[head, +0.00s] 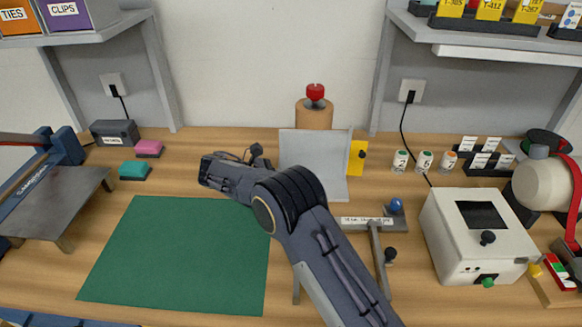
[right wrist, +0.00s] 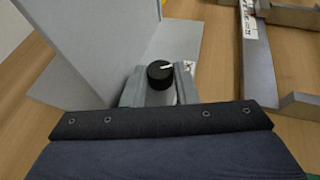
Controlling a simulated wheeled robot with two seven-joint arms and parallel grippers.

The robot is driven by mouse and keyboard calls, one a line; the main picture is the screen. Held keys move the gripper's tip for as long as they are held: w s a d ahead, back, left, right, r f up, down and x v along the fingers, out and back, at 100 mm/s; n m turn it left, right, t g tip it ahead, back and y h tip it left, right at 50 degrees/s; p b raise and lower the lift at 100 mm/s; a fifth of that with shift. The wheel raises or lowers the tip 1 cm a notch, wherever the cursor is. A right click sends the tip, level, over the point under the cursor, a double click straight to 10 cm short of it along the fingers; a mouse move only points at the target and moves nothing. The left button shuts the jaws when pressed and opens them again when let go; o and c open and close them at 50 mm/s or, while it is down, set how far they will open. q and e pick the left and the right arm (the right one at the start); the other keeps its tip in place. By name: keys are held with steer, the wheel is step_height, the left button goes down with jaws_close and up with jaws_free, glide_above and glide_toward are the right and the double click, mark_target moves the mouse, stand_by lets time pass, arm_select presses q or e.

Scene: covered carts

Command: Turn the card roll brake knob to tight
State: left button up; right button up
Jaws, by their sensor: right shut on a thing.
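A black round knob (right wrist: 159,74) with a white pointer line shows in the right wrist view. Its pointer points to the right and slightly up. My right gripper (right wrist: 160,85) is shut on this knob, with one grey finger on either side of it. In the head view, my right arm reaches in from the bottom right and bends left in front of the grey upright panel (head: 309,150); the gripped knob cannot be made out there. A brown roll (head: 314,117) with a red top (head: 315,92) stands behind the panel. My left gripper is not in view.
A green mat (head: 175,255) lies left of my arm. A yellow block (head: 357,158) stands right of the panel. A labelled grey bar (head: 366,221) and a white box (head: 478,237) are to the right. Pink (head: 148,148) and teal (head: 134,170) blocks lie at the left.

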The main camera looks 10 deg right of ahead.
steer(key=shift+w+d+m+g+p, duration=0.1)
steer(key=shift+w+m+g+p, duration=0.05)
steer(key=shift+m+g+p, duration=0.5)
steer(key=shift+w+m+g+p, duration=0.15)
steer(key=shift+m+g+p, duration=0.25)
steer(key=shift+m+g, duration=0.45)
steer(key=shift+g, duration=0.3)
steer(key=o, duration=0.7)
